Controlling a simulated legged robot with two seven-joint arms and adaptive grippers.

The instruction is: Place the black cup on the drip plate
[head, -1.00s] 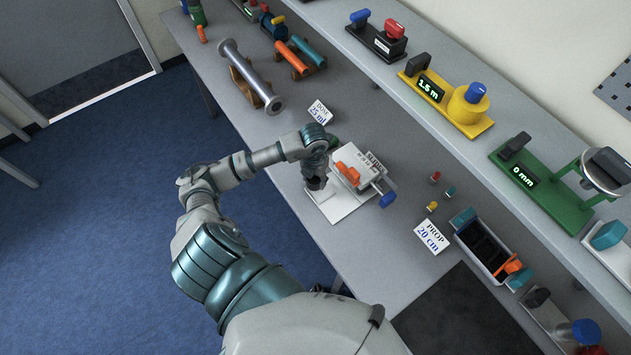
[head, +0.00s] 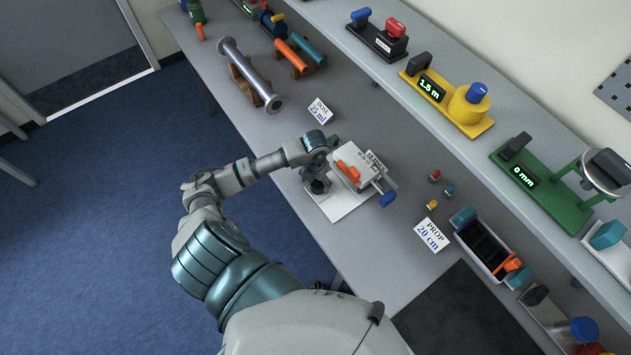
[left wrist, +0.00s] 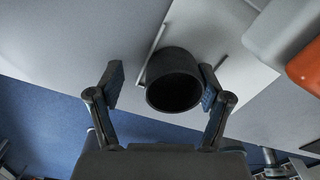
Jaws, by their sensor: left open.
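The black cup (left wrist: 174,84) shows in the left wrist view with its dark open mouth toward the camera. It lies between the two fingers of my open left gripper (left wrist: 162,88), closer to the right finger; I cannot tell if that finger touches it. The white drip plate (left wrist: 248,85) lies beside and behind the cup. In the head view the cup (head: 318,187) shows small below my left gripper (head: 316,172), at the left part of the plate (head: 346,207). The gripper and wrist partly hide it. Whether its base rests fully on the plate is unclear. My right gripper is out of view.
A white device with an orange handle (head: 348,172) and a blue knob (head: 388,199) stands right beside the gripper. A "DOSE 25 ml" card (head: 320,111) and a "PROP 20 cm" card (head: 432,236) stand nearby. The grey table (head: 385,260) is clear in front of the plate.

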